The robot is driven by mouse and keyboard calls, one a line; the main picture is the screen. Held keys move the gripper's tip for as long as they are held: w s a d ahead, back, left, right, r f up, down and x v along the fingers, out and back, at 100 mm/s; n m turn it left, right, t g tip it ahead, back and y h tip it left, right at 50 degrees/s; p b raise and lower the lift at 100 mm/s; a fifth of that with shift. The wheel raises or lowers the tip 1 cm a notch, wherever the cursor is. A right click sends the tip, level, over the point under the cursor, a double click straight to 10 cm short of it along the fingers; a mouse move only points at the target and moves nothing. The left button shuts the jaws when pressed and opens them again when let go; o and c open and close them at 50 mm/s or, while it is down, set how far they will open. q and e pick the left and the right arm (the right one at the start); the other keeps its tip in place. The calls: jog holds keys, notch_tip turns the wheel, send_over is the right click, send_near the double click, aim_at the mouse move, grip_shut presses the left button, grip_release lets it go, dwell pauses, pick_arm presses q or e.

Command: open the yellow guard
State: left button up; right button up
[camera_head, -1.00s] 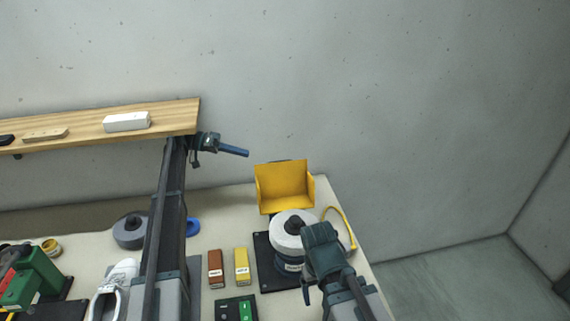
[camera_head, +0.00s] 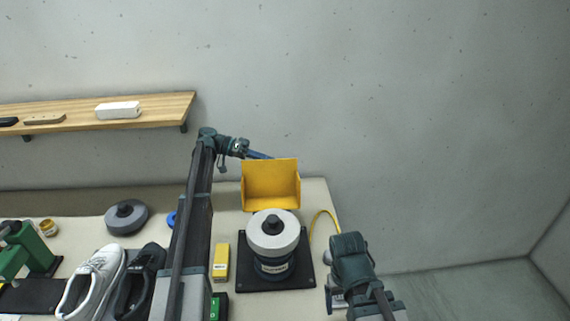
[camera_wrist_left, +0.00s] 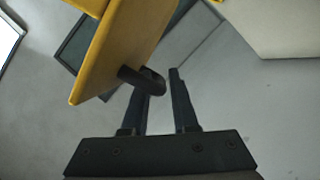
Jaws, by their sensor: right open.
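The yellow guard (camera_head: 271,184) stands behind a grey wheel (camera_head: 273,231) on a round dark machine, its hollow side facing me. In the left wrist view the guard's yellow panel (camera_wrist_left: 122,48) fills the upper left, with a dark peg (camera_wrist_left: 142,79) sticking out of it. My left gripper (camera_head: 262,156) is at the guard's upper back edge, its fingertips partly hidden behind it. In the left wrist view its fingers (camera_wrist_left: 161,95) are apart, and the peg overlaps the left finger; I cannot tell whether they touch. My right gripper (camera_head: 335,292) is open and empty, right of the machine.
The machine stands on a black plate (camera_head: 297,278). A yellow cable (camera_head: 316,225) curves at its right. A yellow block (camera_head: 221,262), a green box (camera_head: 219,305), shoes (camera_head: 95,280) and a grey disc (camera_head: 127,217) are on the table. A wooden shelf (camera_head: 70,118) hangs at the left.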

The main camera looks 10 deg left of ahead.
pick_arm(q)
jog(key=shift+d+f, duration=0.1)
jog(key=shift+d, duration=0.1)
grip_shut()
dwell(1.4)
